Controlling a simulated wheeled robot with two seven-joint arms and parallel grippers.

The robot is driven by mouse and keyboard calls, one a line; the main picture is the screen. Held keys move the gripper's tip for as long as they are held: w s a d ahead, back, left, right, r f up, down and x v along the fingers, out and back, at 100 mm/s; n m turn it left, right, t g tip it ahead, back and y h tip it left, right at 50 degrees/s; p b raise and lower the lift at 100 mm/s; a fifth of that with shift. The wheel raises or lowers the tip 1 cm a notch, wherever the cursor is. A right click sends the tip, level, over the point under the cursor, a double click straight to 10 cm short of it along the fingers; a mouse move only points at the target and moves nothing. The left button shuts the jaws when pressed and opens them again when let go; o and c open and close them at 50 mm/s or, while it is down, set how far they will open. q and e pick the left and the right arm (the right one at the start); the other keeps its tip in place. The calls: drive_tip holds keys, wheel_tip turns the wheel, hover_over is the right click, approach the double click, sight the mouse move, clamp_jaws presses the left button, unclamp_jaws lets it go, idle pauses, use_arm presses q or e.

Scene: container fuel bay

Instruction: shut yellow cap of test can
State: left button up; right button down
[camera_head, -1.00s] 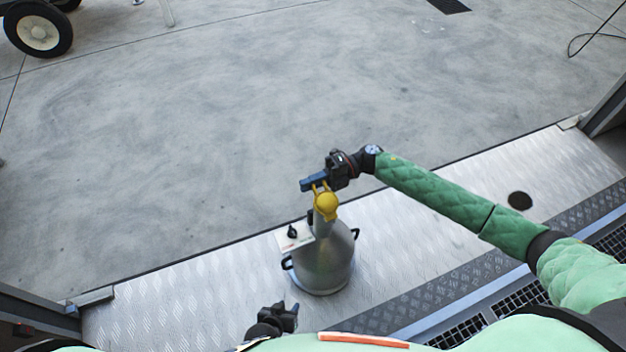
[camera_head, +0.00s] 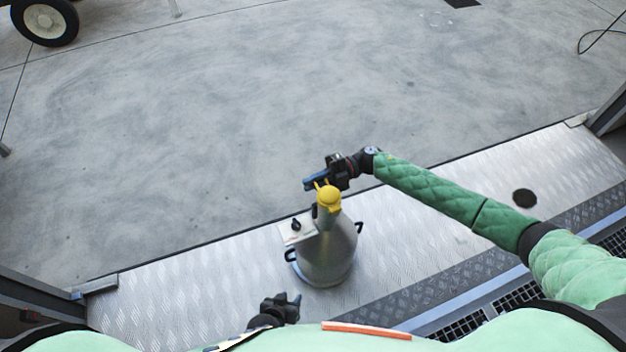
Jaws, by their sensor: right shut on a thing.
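The test can (camera_head: 327,256) is a grey metal can with a narrow neck and dark side handles. It stands upright on the metal tread plate. Its yellow cap (camera_head: 329,197) sits at the top of the neck; whether it is fully closed I cannot tell. My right gripper (camera_head: 316,183) is just behind the cap, its blue-tipped fingers shut on a thin yellow part at the cap's far side. My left gripper (camera_head: 288,304) is low in the picture, in front of the can and to its left, apart from it. Its dark fingers look spread and empty.
A small white panel with a black knob (camera_head: 296,227) is at the can's left side. The tread plate (camera_head: 190,285) is clear to the left. A dark round hole (camera_head: 524,198) and floor grates (camera_head: 470,320) lie to the right. A wheel (camera_head: 45,22) stands far off.

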drive_tip(key=shift+s, duration=0.1)
drive_tip(key=c, duration=1.5)
unclamp_jaws()
drive_tip(key=shift+c, duration=0.2)
drive_tip(key=shift+d, duration=0.1)
drive_tip(key=v, duration=0.7)
drive_tip(key=shift+d, duration=0.3)
drive_tip(key=shift+r, duration=0.1)
